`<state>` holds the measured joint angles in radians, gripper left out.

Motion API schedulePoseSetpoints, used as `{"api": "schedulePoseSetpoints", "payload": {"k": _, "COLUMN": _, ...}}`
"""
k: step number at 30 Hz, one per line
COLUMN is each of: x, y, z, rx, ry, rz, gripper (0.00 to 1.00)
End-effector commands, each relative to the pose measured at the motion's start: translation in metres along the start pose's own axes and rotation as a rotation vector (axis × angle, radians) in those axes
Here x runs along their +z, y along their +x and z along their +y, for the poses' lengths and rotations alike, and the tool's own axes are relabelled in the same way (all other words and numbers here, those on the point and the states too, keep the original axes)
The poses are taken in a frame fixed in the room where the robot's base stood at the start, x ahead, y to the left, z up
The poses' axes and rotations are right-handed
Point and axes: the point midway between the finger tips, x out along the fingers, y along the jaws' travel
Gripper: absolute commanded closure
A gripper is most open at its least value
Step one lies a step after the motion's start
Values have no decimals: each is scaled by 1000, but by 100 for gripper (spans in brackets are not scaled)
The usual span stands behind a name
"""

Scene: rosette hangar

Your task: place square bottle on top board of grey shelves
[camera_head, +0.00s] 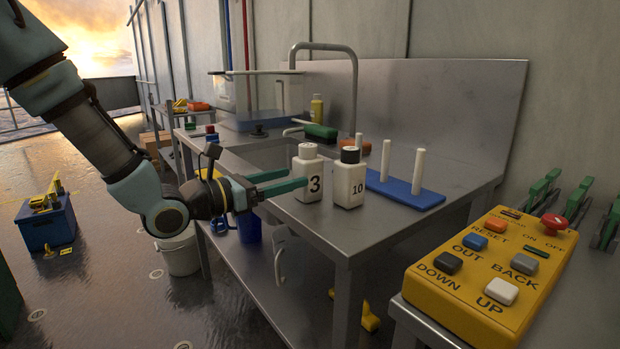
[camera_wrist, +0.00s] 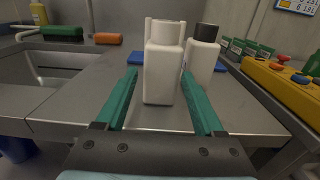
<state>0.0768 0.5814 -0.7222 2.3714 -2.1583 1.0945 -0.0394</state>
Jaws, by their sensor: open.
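Two white square-sided bottles stand upright on the steel sink bench. The bottle marked 3 (camera_head: 308,187) has a white cap. The bottle marked 10 (camera_head: 349,185) has a black cap and stands just right of it. My gripper (camera_head: 297,178) is open, with its green fingers level and pointing at bottle 3. In the wrist view, bottle 3 (camera_wrist: 163,75) lies centred between the fingertips (camera_wrist: 159,72), and bottle 10 (camera_wrist: 202,62) is behind the right fingertip. I cannot tell whether the fingers touch bottle 3. A grey metal stand (camera_head: 186,110) with boards is at the back left.
A blue base with white pegs (camera_head: 405,190) stands behind the bottles. A yellow button box (camera_head: 490,270) is at the right. The sink (camera_head: 275,152), a green brush (camera_head: 320,131) and a clear tank (camera_head: 262,95) lie farther back. A white bucket (camera_head: 180,254) stands on the floor.

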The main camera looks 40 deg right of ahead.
Motion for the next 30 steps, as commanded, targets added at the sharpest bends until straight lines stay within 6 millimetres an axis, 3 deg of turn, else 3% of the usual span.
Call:
{"api": "schedulePoseSetpoints", "payload": {"k": 3, "x": 0, "y": 20, "z": -1, "rx": -3, "ry": 0, "rz": 0, "gripper": 30}}
{"api": "schedulePoseSetpoints", "payload": {"k": 11, "x": 1, "y": 41, "z": -1, "rx": -2, "ry": 1, "rz": 1, "gripper": 30}}
{"api": "schedulePoseSetpoints", "payload": {"k": 21, "x": 4, "y": 85, "z": -3, "rx": -3, "ry": 2, "rz": 1, "gripper": 30}}
{"api": "schedulePoseSetpoints", "payload": {"k": 30, "x": 3, "y": 89, "z": -2, "rx": -2, "ry": 3, "rz": 3, "gripper": 31}}
